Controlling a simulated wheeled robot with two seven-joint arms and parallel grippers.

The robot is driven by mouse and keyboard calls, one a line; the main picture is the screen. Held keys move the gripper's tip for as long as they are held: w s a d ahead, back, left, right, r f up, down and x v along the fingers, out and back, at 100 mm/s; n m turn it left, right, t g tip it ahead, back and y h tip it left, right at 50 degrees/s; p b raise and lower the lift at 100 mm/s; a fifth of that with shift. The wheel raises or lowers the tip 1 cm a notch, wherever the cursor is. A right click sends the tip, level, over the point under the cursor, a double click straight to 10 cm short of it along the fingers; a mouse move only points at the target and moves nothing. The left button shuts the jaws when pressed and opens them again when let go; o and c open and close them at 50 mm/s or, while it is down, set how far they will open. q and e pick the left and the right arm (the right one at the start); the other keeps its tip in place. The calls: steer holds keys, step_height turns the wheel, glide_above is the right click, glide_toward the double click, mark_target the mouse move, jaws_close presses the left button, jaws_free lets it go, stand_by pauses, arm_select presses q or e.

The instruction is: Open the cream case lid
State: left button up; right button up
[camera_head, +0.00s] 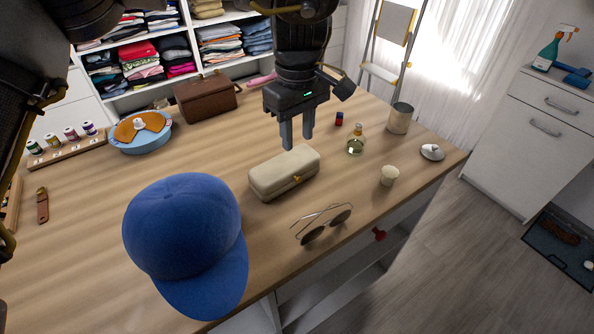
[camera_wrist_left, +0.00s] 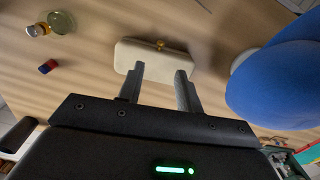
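The cream case (camera_head: 284,174) lies closed on the wooden table, with a small gold clasp (camera_head: 297,179) on its front side. My left gripper (camera_head: 299,145) is above the back of the case, pointing down, its two fingers apart with nothing between them. In the left wrist view the case (camera_wrist_left: 152,59) lies just beyond the fingertips of the gripper (camera_wrist_left: 161,73), and its clasp shows on the far edge. I cannot tell whether a fingertip touches the case. My right gripper cannot be made out; a dark arm part fills the upper left of the head view.
A blue cap (camera_head: 187,240) stands left of the case and sunglasses (camera_head: 322,224) lie in front. A brown box (camera_head: 207,97) is behind. Bare table surrounds the case.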

mark_target(298, 178)
arm_select(q)
steer(key=f, duration=1)
steer(key=shift+s+d+f, duration=0.1)
steer(key=shift+s+f, duration=0.1)
steer(key=shift+f, duration=0.1)
steer(key=shift+c, duration=0.2)
jaws_close()
